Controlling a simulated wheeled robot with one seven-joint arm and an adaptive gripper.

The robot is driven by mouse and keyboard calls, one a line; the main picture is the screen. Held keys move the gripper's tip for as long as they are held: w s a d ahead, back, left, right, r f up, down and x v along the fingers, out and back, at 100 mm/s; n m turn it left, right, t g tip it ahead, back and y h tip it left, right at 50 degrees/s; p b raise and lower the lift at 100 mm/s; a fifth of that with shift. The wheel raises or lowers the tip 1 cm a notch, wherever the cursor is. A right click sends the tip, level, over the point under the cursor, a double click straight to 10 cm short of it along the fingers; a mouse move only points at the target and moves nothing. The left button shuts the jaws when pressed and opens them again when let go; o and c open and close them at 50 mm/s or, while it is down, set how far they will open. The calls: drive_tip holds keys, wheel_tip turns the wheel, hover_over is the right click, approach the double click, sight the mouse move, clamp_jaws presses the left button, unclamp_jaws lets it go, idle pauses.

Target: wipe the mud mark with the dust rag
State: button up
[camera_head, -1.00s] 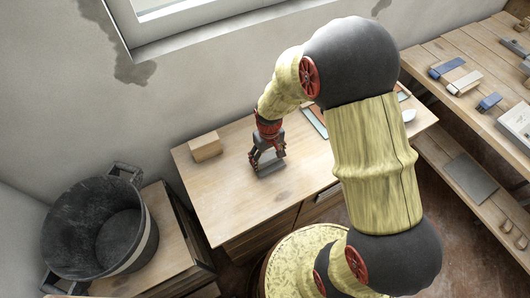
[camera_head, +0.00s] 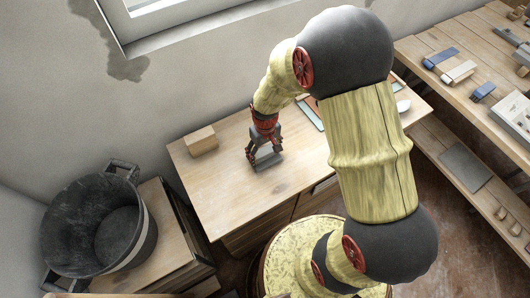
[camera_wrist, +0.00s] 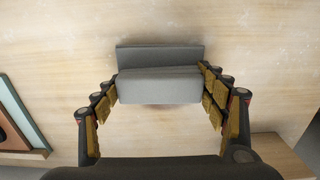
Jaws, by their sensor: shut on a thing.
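The dust rag is a grey folded block (camera_wrist: 160,88) between my fingers in the wrist view. In the head view the rag (camera_head: 268,161) is low on the wooden table (camera_head: 235,200), seemingly against its top. My gripper (camera_head: 265,154) is shut on the rag and points down; its fingers stand on both sides of the rag in the wrist view (camera_wrist: 160,92). A faint brownish smudge (camera_wrist: 160,106) shows just below the rag's near edge; it may be the mud mark, mostly covered by the rag.
A wooden block (camera_head: 201,141) lies on the table left of my gripper. A framed flat item (camera_wrist: 20,120) lies at the left in the wrist view. A black bucket (camera_head: 95,225) stands on a lower cabinet at left. A workbench (camera_head: 470,75) with small items is at right.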

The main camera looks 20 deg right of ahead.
drive_tip(key=shift+f+b, duration=0.35)
drive_tip(key=shift+f, duration=0.25)
drive_tip(key=shift+w+a+f, duration=0.1)
drive_tip(key=shift+w+a, duration=0.1)
drive_tip(key=shift+w, duration=0.9)
drive_tip(key=shift+w+a, duration=0.2)
drive_tip(key=shift+w, duration=0.85)
drive_tip(key=shift+w+r+p, duration=0.1)
drive_tip(key=shift+r+p, duration=0.35)
drive_tip(key=shift+r, duration=0.3)
